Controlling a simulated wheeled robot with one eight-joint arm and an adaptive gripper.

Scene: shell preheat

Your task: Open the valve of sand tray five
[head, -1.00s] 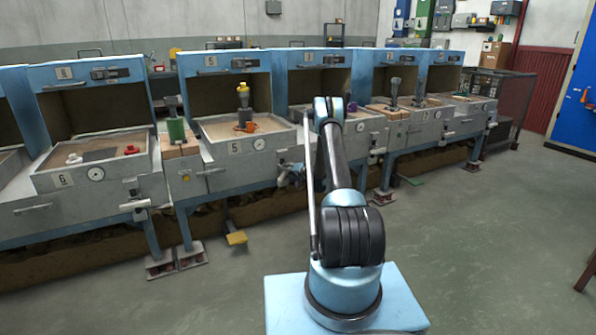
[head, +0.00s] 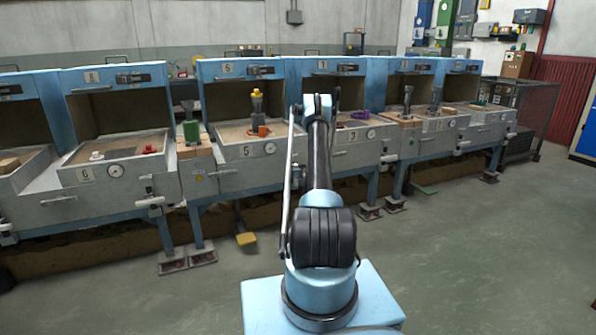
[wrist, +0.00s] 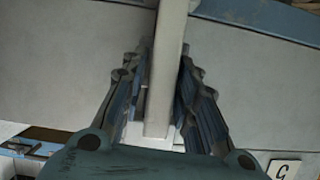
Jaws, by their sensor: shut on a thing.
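Sand tray five (head: 222,154), marked with a 5 plate, stands left of centre in the head view, with a dial on its front. Its valve (head: 297,178) is at the right end of its front, partly covered by my arm. In the wrist view a light grey bar (wrist: 168,60) runs between the dark ribbed fingers of my gripper (wrist: 158,78), which is shut on it. It looks like the valve's handle. In the head view my gripper is mostly hidden behind my arm, and the handle's angle cannot be told.
Tray six (head: 70,180) stands to the left and tray three (head: 345,150) to the right. A yellow pedal (head: 246,239) sticks out low under tray five. A plate (wrist: 284,169) shows in the wrist view, its mark hard to read.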

